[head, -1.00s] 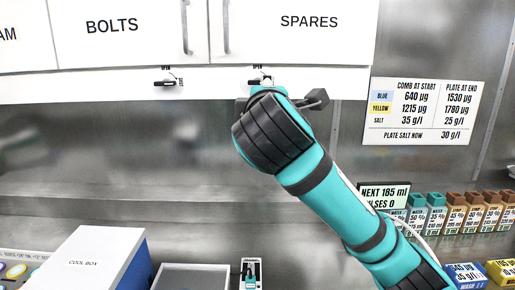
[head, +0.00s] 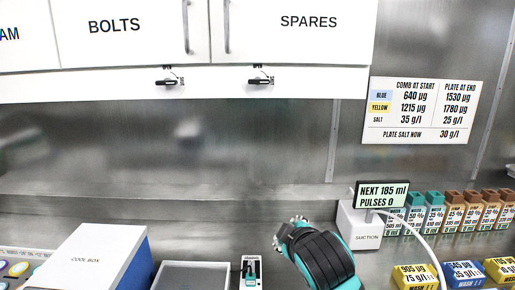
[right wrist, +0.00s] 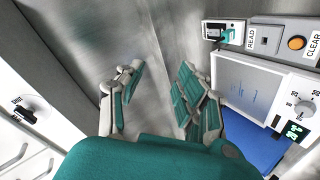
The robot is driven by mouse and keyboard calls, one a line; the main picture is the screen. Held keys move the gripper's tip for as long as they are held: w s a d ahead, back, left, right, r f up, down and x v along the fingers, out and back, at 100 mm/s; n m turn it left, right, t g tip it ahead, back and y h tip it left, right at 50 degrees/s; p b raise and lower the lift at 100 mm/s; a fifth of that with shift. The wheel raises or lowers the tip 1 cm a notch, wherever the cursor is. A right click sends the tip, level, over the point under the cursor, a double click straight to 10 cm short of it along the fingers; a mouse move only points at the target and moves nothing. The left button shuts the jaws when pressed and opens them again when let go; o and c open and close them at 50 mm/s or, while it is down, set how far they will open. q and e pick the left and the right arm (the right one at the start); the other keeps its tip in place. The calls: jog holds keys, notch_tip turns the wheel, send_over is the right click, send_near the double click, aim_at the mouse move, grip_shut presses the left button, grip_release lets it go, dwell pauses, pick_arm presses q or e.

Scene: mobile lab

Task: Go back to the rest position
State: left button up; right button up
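My right arm comes in at the bottom centre of the head view, low in front of the steel back wall. Its gripper (head: 290,226) is mostly hidden there behind the dark wrist. In the right wrist view my right gripper (right wrist: 160,70) has its two fingers spread apart, with nothing between them. My left arm and gripper are not in view.
A cool box (head: 95,262) and a grey tray (head: 192,276) stand left of my arm. A suction unit (head: 362,228) with a hose, several bottles (head: 450,210) and wash boxes (head: 462,274) stand right. White cupboards (head: 150,35) hang above.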

jog(key=s+d+f+m+g, duration=0.2)
jog(key=s+d+f+m, duration=0.1)
jog(key=s+f, duration=0.55)
jog(key=s+d+f+m+g, duration=0.25)
jog(key=s+d+f, duration=0.2)
jog(key=f, duration=0.65)
jog(key=s+d+f+m+g, duration=0.1)
jog(key=s+d+f, duration=0.15)
jog(key=s, duration=0.35)
jog(key=s+d+f+m+g+h, duration=0.1)
jog(key=s+f+m+g, duration=0.1)
jog(key=s+f, duration=0.35)
jog(key=s+d+f+m+g, duration=0.1)
jog(key=s+d+f, duration=0.1)
jog(key=s, duration=0.5)
notch_tip(320, 180, down, 26)
jog(key=s+g, duration=0.2)
jog(key=s, duration=0.1)
jog(key=s+d+f, duration=0.3)
jog(key=s+f, duration=1.3)
jog(key=shift+d+g, duration=0.15)
jog(key=shift+g, duration=0.2)
